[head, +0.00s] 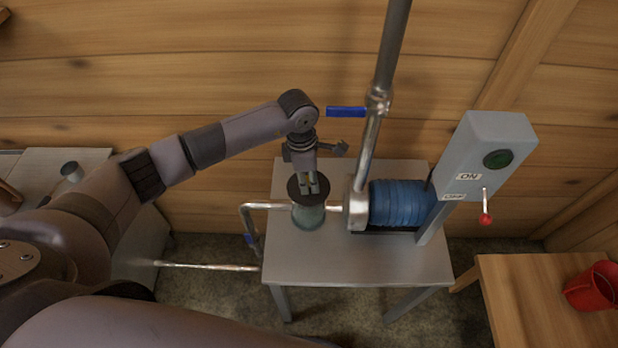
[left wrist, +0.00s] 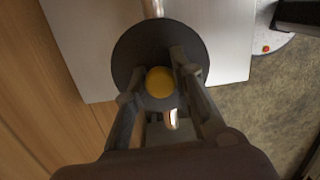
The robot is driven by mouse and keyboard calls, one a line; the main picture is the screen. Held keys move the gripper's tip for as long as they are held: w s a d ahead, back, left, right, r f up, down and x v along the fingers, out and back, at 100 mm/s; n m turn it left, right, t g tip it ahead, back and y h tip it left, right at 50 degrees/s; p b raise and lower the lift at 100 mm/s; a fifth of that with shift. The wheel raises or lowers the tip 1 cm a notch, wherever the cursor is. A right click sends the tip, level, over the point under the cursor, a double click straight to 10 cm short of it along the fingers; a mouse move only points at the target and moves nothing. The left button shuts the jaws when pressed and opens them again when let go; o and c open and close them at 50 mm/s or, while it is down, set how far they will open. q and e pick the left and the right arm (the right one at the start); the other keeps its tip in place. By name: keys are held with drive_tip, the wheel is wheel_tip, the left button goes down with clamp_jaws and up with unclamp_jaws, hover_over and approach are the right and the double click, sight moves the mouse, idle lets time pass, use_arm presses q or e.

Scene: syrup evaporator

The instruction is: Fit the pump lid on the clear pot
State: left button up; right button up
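The pump lid (head: 294,187) is a dark round disc with a yellow knob (left wrist: 160,82) in its middle. My left gripper (head: 314,187) points down at it, and in the left wrist view its two fingers (left wrist: 162,75) stand on either side of the knob, seemingly closed on it. The clear pot (head: 308,217) is a greenish see-through vessel on the metal table, directly below the lid. The lid is at the pot's mouth; whether it rests on the rim or hangs slightly above cannot be told. My right gripper is out of view.
The metal table (head: 365,267) also bears a blue motor (head: 398,204) and upright pipework (head: 373,130) close right of the pot. A switch box (head: 495,150) with a red-tipped lever stands further right. A red bucket (head: 593,287) is on a wooden table.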

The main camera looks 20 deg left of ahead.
use_arm(q)
drive_tip(key=o, duration=0.5)
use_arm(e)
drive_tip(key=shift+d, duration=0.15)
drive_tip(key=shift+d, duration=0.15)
use_arm(q)
drive_tip(key=r, duration=0.4)
drive_tip(key=a+r, duration=0.1)
drive_tip(key=r, duration=0.7)
drive_tip(key=shift+a, duration=0.15)
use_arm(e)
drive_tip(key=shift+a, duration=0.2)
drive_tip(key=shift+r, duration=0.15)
